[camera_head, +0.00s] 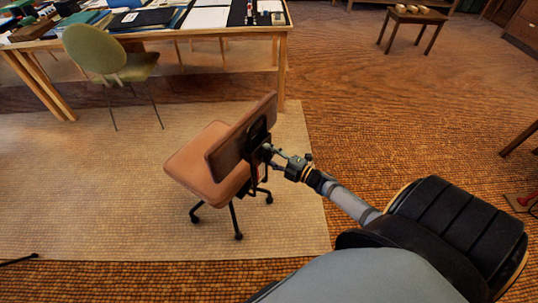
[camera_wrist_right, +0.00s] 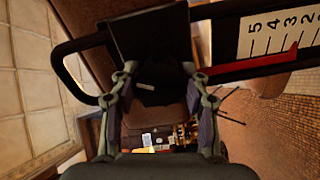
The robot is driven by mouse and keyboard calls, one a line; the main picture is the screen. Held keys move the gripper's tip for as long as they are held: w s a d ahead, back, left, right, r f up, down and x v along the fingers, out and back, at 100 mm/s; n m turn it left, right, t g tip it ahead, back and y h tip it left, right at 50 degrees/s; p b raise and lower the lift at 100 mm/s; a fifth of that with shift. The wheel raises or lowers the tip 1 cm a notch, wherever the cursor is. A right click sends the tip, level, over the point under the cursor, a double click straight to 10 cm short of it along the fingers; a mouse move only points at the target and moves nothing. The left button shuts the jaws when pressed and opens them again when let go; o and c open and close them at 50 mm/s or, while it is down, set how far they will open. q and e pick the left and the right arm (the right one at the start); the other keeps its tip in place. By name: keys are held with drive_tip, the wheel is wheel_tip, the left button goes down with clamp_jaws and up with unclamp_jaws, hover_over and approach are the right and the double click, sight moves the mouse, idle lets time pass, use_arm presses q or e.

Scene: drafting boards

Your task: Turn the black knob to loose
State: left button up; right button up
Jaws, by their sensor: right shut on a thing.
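A brown swivel chair (camera_head: 206,160) stands on a pale rug, its backrest turned toward me. The black knob (camera_wrist_right: 158,85) lies in shadow between the fingers of my right gripper (camera_wrist_right: 157,72) in the right wrist view. The right gripper is shut on it, the fingers one on each side. In the head view my right gripper (camera_head: 270,152) is at the back of the chair, and the knob is hard to make out there. A white scale (camera_wrist_right: 280,32) with numbers and a red pointer shows beside it. My left gripper is not in view.
A black bar loop (camera_wrist_right: 70,70) curves close beside the fingers. A green chair (camera_head: 98,55) and a long table (camera_head: 180,30) with boards stand at the back left. A small wooden stool (camera_head: 410,17) is at the back right.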

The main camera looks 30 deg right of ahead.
drive_tip(key=o, duration=1.2)
drive_tip(key=shift+c, duration=0.2)
drive_tip(key=shift+s, duration=0.1)
drive_tip(key=v, duration=1.2)
drive_tip(key=shift+f, duration=0.1)
